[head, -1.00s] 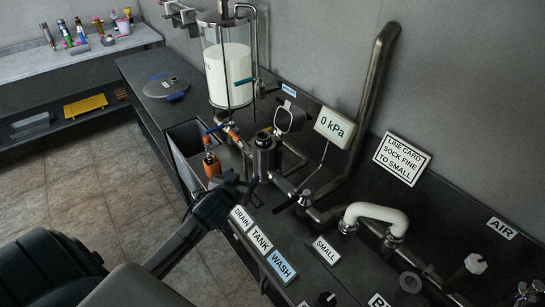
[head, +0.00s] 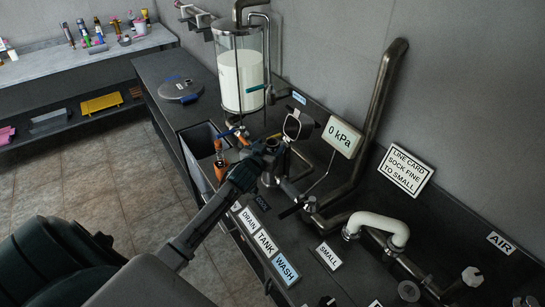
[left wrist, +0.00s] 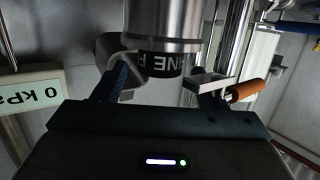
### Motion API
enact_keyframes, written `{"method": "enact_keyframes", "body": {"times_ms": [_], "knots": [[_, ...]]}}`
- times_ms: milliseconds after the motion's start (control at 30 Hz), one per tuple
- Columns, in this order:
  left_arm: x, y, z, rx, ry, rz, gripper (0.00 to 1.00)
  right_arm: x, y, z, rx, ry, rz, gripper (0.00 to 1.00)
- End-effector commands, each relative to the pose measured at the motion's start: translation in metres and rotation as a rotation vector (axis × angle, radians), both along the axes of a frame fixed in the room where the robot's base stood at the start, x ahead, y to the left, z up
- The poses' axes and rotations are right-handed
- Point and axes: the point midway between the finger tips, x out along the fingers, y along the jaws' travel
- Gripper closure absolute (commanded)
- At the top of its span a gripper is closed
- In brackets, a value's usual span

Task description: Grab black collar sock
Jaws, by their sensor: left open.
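The black collar (left wrist: 160,64) with white lettering shows in the left wrist view, at the end of a steel cylinder (left wrist: 165,22). My left gripper (left wrist: 166,82) is open, with one finger on each side of the collar. I cannot tell whether the fingers touch it. In the head view my left gripper (head: 264,156) is at the steel housing on the bench and hides most of its top, so the collar is not clear there. My right gripper is not in view.
A gauge reading 0 kPa (head: 342,136) and a hinged clamp (head: 293,126) are close on the right. The glass milk tank (head: 241,75) stands behind. Bench labels lie in front.

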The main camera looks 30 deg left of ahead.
Motion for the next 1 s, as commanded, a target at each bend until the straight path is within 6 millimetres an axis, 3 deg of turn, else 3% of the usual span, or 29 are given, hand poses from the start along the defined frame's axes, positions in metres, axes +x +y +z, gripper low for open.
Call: {"method": "enact_keyframes", "body": {"times_ms": [367,667,1000], "knots": [[0.0105,0.0019,-0.0035,0.001,0.001,-0.001,0.34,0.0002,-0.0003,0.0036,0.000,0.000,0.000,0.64],[0.0102,0.0019,-0.0034,0.001,0.001,0.000,0.91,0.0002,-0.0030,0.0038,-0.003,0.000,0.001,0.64],[0.0103,0.0021,-0.0005,0.001,0.000,0.000,0.94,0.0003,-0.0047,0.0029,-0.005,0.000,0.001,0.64]]}}
